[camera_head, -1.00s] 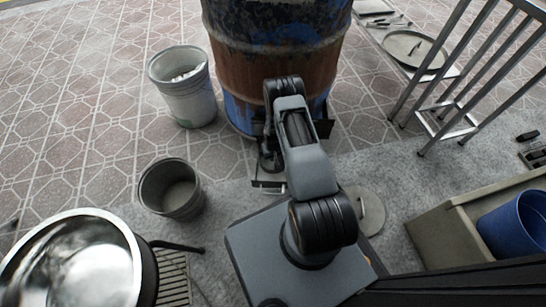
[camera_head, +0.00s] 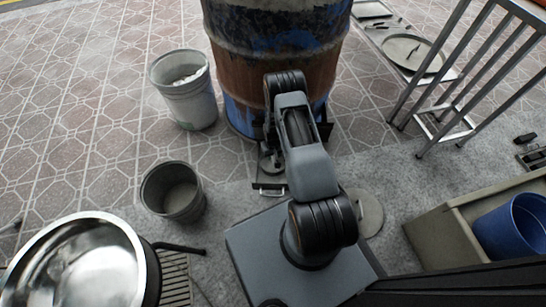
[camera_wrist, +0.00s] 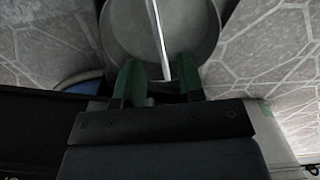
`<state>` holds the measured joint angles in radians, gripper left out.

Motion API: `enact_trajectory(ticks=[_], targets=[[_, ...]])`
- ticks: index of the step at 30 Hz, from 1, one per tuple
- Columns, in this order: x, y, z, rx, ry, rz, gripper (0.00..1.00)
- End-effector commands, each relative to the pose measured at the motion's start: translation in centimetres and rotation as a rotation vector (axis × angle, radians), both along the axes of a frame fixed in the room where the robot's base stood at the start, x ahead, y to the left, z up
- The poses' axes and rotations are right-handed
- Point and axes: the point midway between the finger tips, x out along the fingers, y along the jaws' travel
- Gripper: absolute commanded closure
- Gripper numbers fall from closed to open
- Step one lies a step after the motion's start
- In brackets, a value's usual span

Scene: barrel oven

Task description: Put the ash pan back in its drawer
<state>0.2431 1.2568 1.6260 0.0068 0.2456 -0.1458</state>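My gripper (camera_wrist: 160,80) is low in front of the barrel oven (camera_head: 275,75), and my arm partly hides it in the head view. In the wrist view its two green fingers stand apart. A pale bar and the edge of a round grey metal piece (camera_wrist: 195,35) show between and beyond them. I cannot tell whether the fingers touch either, or whether this piece is the ash pan. A small dark metal tray-like part (camera_head: 270,187) juts out at the barrel's foot, below my gripper. I cannot tell whether it is the drawer or the pan.
A pale bucket (camera_head: 187,100) with light contents stands left of the barrel. A dark empty bucket (camera_head: 172,192) is nearer. A shiny bowl (camera_head: 75,265) is at lower left. A round lid (camera_head: 369,212) lies right of my base. A metal rack (camera_head: 450,115) stands right.

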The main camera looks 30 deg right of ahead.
Motion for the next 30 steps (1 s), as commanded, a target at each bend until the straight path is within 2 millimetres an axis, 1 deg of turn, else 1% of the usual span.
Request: enact_trajectory(ticks=[1,6,9,14,17,20,23,24,26,27,29,30], targets=[[0.0,0.0,1.6,0.000,-0.001,0.000,0.65],[-0.1,0.0,4.6,0.000,0.000,0.000,0.65],[-0.1,0.0,6.0,0.000,0.000,0.000,0.65],[-0.1,0.0,7.4,0.000,0.000,0.000,0.65],[0.3,0.1,9.1,-0.002,-0.008,0.003,0.65],[1.1,0.6,12.8,-0.006,-0.025,0.010,0.65],[1.6,1.6,18.3,-0.009,-0.048,0.020,0.65],[1.6,2.1,20.9,-0.012,-0.059,0.024,0.65],[1.2,2.9,24.8,-0.013,-0.074,0.033,0.65],[0.6,3.5,27.3,-0.014,-0.085,0.037,0.65],[-0.4,4.4,30.8,-0.015,-0.099,0.044,0.65],[-1.3,5.0,33.0,-0.015,-0.110,0.049,0.65]])
